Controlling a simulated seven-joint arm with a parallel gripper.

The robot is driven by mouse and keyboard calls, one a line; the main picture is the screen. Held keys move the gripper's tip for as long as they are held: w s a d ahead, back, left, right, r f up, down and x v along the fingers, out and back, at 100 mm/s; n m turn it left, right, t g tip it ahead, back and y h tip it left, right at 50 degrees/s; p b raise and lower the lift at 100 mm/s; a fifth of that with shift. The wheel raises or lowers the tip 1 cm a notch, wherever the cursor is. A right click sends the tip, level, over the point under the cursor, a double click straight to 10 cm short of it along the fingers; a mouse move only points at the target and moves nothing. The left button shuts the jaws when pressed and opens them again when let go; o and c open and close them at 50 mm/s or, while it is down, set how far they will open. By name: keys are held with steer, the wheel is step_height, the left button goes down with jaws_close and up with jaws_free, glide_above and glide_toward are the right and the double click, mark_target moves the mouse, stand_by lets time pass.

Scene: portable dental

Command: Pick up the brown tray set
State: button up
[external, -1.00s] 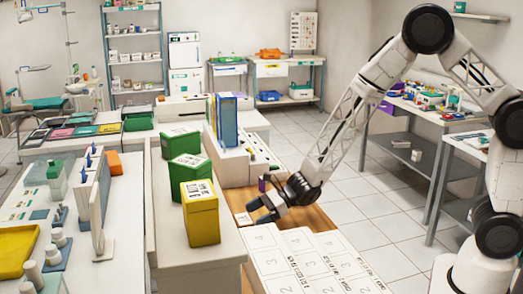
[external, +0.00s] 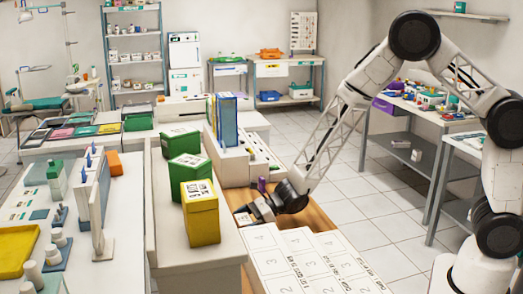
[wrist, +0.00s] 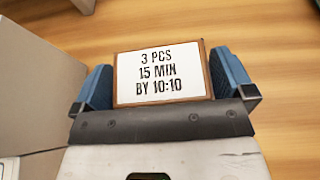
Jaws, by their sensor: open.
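A small white card with a brown rim (wrist: 161,72), reading "3 PCS 15 MIN BY 10:10", lies between my fingers in the wrist view; it is the only brown-edged item there that could be the brown tray set. In the external view it shows as a small pale and brown patch (external: 243,218). My gripper (wrist: 163,84) is open, with one blue finger on each side of the card. I cannot tell whether the fingers touch it. The card's lower edge meets my dark gripper body in the picture. My gripper (external: 254,211) is low over the wooden surface.
The wooden surface (external: 318,220) is clear to the right. A yellow box (external: 201,213) and green boxes (external: 188,172) stand on a pale block left of my gripper. A small purple item (external: 262,185) stands just behind. Numbered white sheets (external: 305,262) lie in front.

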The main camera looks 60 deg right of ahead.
steer(key=shift+w+a, duration=0.1)
steer(key=shift+c, duration=0.5)
steer(key=c, duration=0.7)
